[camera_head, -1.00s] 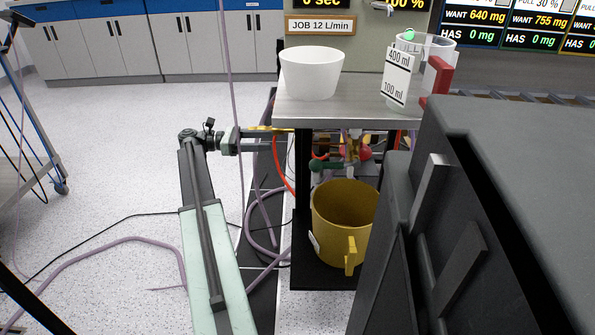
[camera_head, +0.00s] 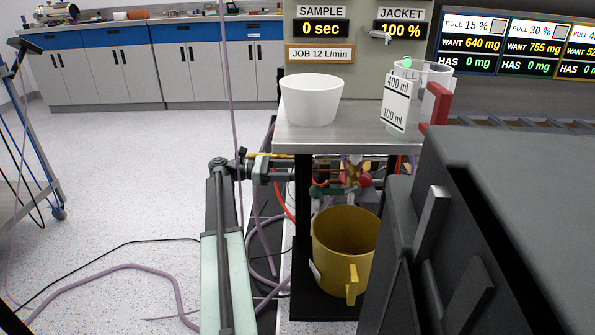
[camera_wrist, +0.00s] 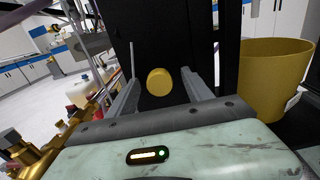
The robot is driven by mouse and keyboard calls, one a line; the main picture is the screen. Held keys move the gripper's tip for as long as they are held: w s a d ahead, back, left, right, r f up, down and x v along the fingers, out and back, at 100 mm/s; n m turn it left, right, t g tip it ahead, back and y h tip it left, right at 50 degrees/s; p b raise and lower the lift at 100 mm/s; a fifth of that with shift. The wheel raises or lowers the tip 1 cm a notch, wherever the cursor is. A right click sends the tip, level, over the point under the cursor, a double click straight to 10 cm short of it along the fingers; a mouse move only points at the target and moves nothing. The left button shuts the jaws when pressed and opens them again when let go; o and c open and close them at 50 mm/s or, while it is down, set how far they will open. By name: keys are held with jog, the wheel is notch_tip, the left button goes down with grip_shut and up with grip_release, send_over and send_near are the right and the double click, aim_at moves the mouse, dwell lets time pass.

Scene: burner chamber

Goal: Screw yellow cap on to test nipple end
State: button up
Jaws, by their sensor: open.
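A round yellow cap (camera_wrist: 159,82) shows face-on in the wrist view, between the two fingers of my gripper (camera_wrist: 162,84). The fingers stand apart with a gap on each side of the cap. I cannot tell how far beyond the fingertips it lies. In the head view my gripper (camera_head: 284,164) reaches right, below the metal bench top and by its dark leg; its tips are partly hidden. Brass fittings show under the bench in the head view (camera_head: 352,175) and at the left of the wrist view (camera_wrist: 38,155). I cannot tell which part is the test nipple.
A yellow mug-like bucket (camera_head: 342,250) stands on the low black shelf. A white bowl (camera_head: 311,98) and a measuring jug (camera_head: 395,98) stand on the bench top (camera_head: 350,137). A dark cabinet (camera_head: 520,190) fills the right. Hoses lie on the floor, which is open at left.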

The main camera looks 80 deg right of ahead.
jog(key=n, duration=1.2)
jog(key=n, duration=1)
grip_shut()
